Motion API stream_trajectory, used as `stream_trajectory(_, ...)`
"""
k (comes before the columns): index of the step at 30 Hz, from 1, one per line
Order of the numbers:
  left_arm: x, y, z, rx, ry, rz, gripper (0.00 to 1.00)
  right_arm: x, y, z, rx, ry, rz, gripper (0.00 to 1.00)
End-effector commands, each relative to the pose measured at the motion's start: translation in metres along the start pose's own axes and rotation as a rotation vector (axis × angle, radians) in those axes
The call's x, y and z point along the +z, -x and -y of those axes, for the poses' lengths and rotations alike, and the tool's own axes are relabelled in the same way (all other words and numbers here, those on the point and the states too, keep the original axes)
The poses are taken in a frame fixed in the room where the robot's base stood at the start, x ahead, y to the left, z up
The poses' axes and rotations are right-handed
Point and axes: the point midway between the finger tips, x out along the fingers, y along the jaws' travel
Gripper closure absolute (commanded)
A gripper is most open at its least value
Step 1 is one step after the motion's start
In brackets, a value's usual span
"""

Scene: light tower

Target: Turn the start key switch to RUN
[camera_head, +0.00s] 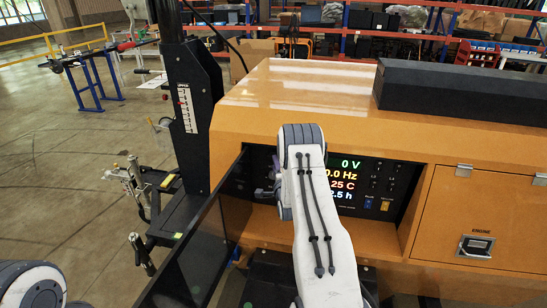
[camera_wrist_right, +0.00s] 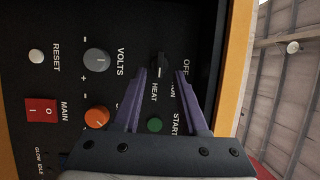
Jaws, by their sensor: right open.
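The start key switch (camera_wrist_right: 161,66) is a small black switch on the dark control panel in the right wrist view. The labels OFF, HEAT and START are readable around it, with another label partly covered by a finger. Its exact pointing direction is hard to tell. My right gripper (camera_wrist_right: 161,74) is open, its purple fingertips on either side of the switch. I cannot tell whether they touch it. In the head view my right arm covers the switch and most of the gripper. My left gripper is out of view.
The panel has a grey VOLTS knob (camera_wrist_right: 96,62), an orange knob (camera_wrist_right: 96,117), a green button (camera_wrist_right: 155,125) and a red MAIN switch (camera_wrist_right: 42,110). A lit display (camera_head: 343,180) reads 0 V. An open dark door (camera_head: 200,240) stands left of the recess in the orange housing (camera_head: 300,90).

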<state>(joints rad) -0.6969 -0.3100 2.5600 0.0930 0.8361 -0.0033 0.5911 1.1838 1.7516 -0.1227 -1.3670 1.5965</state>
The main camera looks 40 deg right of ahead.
Motion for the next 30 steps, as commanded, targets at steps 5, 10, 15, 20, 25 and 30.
stream_trajectory(5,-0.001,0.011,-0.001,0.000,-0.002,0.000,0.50,0.000,-0.023,0.001,0.000,0.000,0.000,0.57)
stream_trajectory(10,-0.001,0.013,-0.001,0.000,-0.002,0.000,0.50,0.000,-0.033,0.000,0.001,-0.001,0.000,0.57)
stream_trajectory(15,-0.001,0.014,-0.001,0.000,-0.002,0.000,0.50,0.000,-0.036,0.000,0.001,0.000,0.000,0.57)
stream_trajectory(20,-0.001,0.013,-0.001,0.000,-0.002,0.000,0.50,0.000,-0.035,0.000,0.001,0.000,0.000,0.57)
stream_trajectory(25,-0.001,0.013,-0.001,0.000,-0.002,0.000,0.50,0.000,-0.035,0.000,0.001,0.000,0.000,1.00)
stream_trajectory(30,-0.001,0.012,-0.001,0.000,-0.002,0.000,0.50,0.000,-0.035,-0.001,0.004,0.008,0.000,1.00)
